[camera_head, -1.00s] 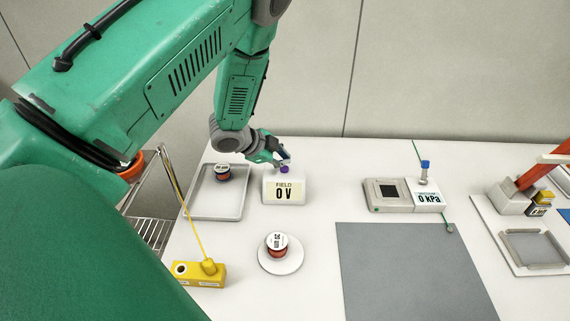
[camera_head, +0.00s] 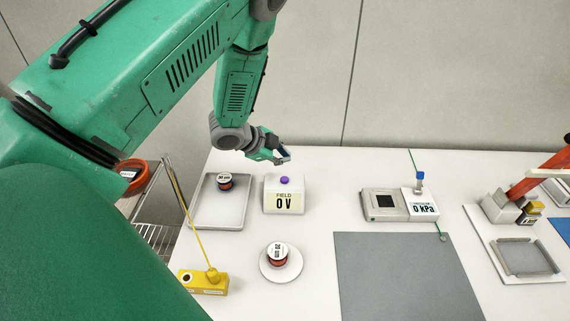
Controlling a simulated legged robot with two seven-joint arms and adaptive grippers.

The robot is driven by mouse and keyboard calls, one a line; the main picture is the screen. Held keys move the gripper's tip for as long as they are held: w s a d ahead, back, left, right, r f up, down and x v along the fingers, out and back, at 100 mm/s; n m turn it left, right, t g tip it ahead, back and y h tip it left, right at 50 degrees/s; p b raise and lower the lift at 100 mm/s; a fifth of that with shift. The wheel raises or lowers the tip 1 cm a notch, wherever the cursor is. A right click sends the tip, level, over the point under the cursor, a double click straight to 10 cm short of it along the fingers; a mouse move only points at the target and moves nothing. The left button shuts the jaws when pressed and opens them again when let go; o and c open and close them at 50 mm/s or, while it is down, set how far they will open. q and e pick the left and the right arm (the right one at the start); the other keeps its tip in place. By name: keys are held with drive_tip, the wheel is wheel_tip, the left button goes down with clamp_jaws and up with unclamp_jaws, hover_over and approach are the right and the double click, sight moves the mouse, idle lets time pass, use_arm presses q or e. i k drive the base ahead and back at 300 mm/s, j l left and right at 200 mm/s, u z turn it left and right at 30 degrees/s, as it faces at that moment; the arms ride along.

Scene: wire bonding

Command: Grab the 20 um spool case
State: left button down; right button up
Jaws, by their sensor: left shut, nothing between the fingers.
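Two small spool cases with white tops and red sides are in the head view. One spool case (camera_head: 225,182) sits at the back of the grey tray (camera_head: 207,224). The other spool case (camera_head: 277,256) stands on a round white dish (camera_head: 294,266) nearer the front. Their labels are too small to read, so I cannot tell which is 20 um. My left gripper (camera_head: 284,157) is shut and empty, behind and above the white FIELD box (camera_head: 283,203), which reads 0 V and has a purple knob (camera_head: 284,180). My right gripper is not in view.
A yellow block (camera_head: 203,283) with a thin yellow rod is at the front left. A grey mat (camera_head: 405,275), a 0 kPa device (camera_head: 400,205) and a framed fixture (camera_head: 522,257) are to the right. An orange bin (camera_head: 140,176) is left of the table.

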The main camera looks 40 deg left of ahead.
sight(277, 252)
drive_tip(key=k+j, duration=0.2)
drive_tip(key=k, duration=0.3)
drive_tip(key=k+j, duration=0.15)
drive_tip(key=k, duration=0.3)
